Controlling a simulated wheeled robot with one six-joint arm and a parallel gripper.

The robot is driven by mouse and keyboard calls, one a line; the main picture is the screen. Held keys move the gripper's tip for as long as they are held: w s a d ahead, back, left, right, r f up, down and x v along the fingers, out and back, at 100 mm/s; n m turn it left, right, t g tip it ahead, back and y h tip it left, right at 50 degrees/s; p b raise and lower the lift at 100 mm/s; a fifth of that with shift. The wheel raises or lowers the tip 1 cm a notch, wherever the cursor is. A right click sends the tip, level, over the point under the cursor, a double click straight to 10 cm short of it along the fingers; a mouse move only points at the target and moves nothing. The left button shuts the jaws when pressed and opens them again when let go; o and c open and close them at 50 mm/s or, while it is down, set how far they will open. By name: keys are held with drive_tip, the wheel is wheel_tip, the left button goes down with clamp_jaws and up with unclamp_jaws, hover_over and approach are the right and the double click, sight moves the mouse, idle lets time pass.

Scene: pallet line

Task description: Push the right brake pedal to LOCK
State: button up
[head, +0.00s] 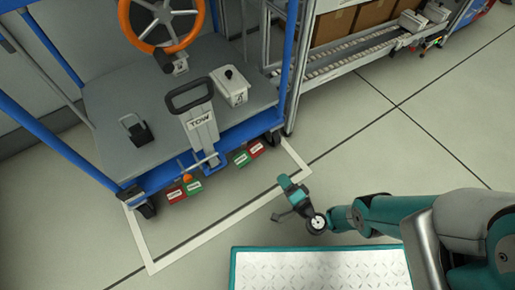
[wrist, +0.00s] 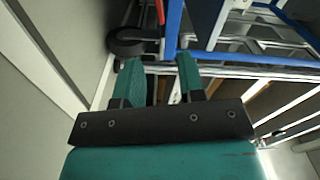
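The right brake pedal pair sits low at the front right of the blue-framed cart (head: 184,152). It shows a green pedal (head: 241,160) and a red pedal (head: 255,147), with labels too small to read. A left pair, red (head: 175,196) and green (head: 194,188), sits near the left caster. My gripper (head: 288,186) is over the floor, in front of and to the right of the right pair, apart from it. In the wrist view its teal fingers (wrist: 160,65) are spread with nothing between them. A thin red piece (wrist: 160,12) shows beside a caster; I cannot tell what it is.
The cart carries an orange handwheel (head: 125,30), a TOW handle (head: 198,125) and a white lever box (head: 229,88). A caster (wrist: 127,42) shows past the fingers. White floor lines surround the cart. A conveyor (head: 350,55) with boxes stands behind right. The right floor is clear.

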sight(258, 147)
drive_tip(key=b+x, duration=0.4)
drive_tip(key=x, duration=0.1)
drive_tip(key=b+x, duration=0.4)
drive_tip(key=x, duration=0.1)
drive_tip(key=b+x, duration=0.4)
drive_tip(key=x, duration=0.1)
drive_tip(key=shift+w+f, duration=0.1)
drive_tip(key=shift+f, duration=0.15)
drive_tip(key=shift+w+a+r+b, duration=0.25)
drive_tip(key=shift+w+a+b, duration=0.25)
drive_tip(key=shift+w+b, duration=0.2)
clamp_jaws()
